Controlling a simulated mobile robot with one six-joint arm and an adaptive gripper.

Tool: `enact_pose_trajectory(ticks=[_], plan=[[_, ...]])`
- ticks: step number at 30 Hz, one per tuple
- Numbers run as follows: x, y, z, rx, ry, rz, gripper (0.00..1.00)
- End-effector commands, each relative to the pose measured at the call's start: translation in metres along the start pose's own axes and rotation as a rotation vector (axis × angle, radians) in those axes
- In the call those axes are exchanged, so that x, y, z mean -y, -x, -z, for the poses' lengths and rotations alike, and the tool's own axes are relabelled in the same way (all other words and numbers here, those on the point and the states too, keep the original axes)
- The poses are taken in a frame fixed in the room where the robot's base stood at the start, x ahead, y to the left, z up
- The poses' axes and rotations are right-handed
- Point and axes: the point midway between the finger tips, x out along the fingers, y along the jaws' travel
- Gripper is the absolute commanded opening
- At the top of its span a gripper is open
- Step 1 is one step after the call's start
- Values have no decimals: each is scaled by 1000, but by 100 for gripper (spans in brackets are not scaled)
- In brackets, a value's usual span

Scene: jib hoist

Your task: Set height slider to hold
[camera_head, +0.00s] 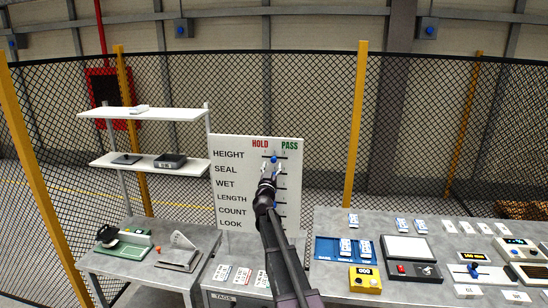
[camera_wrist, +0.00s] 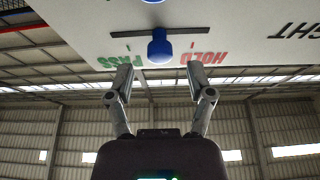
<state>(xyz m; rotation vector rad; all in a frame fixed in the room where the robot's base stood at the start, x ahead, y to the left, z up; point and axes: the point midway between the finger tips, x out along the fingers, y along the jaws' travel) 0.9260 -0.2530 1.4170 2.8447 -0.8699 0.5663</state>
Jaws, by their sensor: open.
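A white board (camera_head: 240,210) carries rows labelled HEIGHT, SEAL, WET, LENGTH, COUNT and LOOK, with red HOLD and green PASS headings. The height slider's blue knob (camera_head: 274,160) is in the top row, about midway between HOLD and PASS. In the wrist view, which is upside down, the height slider's knob (camera_wrist: 160,48) sits near the middle of its dark slot, with HOLD right and PASS left. My gripper (camera_head: 271,175) is open and empty in front of the board, just below that knob.
Another blue knob (camera_wrist: 153,1) shows at the wrist view's top edge. My arm hides parts of the lower rows. A grey table (camera_head: 330,285) at right holds trays, cards and devices. A left table (camera_head: 150,262) holds small equipment below white shelves (camera_head: 180,163). Mesh fencing stands behind.

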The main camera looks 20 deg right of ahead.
Motion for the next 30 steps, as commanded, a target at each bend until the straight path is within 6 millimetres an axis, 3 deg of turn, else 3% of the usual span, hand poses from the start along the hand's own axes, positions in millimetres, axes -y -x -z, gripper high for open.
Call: enact_pose_trajectory(ticks=[3, 9, 22, 23, 29, 30], plan=[[0, -20, 1, 0, 2, 0, 69], [0, -35, 0, 0, 1, 0, 69], [0, -39, 0, 0, 0, 1, 69], [0, -39, 0, 0, 0, 1, 63], [0, -39, 0, 0, 1, 1, 3], [0, -39, 0, 0, 1, 1, 0]])
